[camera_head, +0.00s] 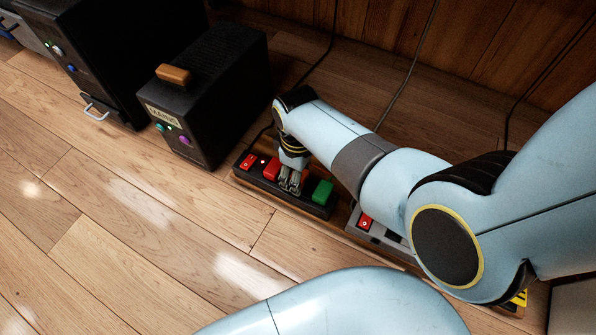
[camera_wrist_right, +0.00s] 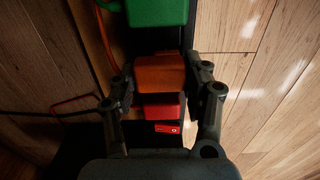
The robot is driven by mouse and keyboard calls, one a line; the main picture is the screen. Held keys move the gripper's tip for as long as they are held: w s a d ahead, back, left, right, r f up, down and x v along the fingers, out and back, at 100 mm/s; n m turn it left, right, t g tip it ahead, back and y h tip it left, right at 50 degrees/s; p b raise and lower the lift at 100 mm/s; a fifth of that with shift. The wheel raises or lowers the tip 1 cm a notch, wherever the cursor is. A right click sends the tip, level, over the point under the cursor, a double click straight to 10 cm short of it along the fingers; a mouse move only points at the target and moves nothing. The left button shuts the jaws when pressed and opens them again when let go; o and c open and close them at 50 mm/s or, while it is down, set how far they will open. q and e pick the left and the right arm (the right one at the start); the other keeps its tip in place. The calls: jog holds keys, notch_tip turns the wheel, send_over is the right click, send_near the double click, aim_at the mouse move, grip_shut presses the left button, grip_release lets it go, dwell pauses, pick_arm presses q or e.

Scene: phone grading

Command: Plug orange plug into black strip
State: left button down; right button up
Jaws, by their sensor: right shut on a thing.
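The black strip (camera_head: 262,184) lies on the floor with a red plug (camera_head: 271,169) and a green plug (camera_head: 322,191) on it. My right gripper (camera_head: 290,184) points down at the strip between these two plugs. In the right wrist view it is shut on the orange plug (camera_wrist_right: 160,77), one finger on each side. There the orange plug is in line between the green plug (camera_wrist_right: 156,12) and the red plug (camera_wrist_right: 163,107). Its underside is hidden, so I cannot tell how deep it sits. The gripper hides it in the head view. My left gripper is not in view.
A grey strip (camera_head: 362,236) with a red switch lies to the right, partly under my arm. A black box (camera_head: 222,85) with a brown handle stands at left behind the black strip. Cables run up the wooden wall. The floor (camera_head: 130,240) in front is clear.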

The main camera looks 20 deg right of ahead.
jog(key=shift+f+b, duration=0.3)
jog(key=shift+f, duration=0.3)
jog(key=o, duration=1.3)
jog(key=shift+c, duration=0.2)
jog(key=shift+r, duration=0.1)
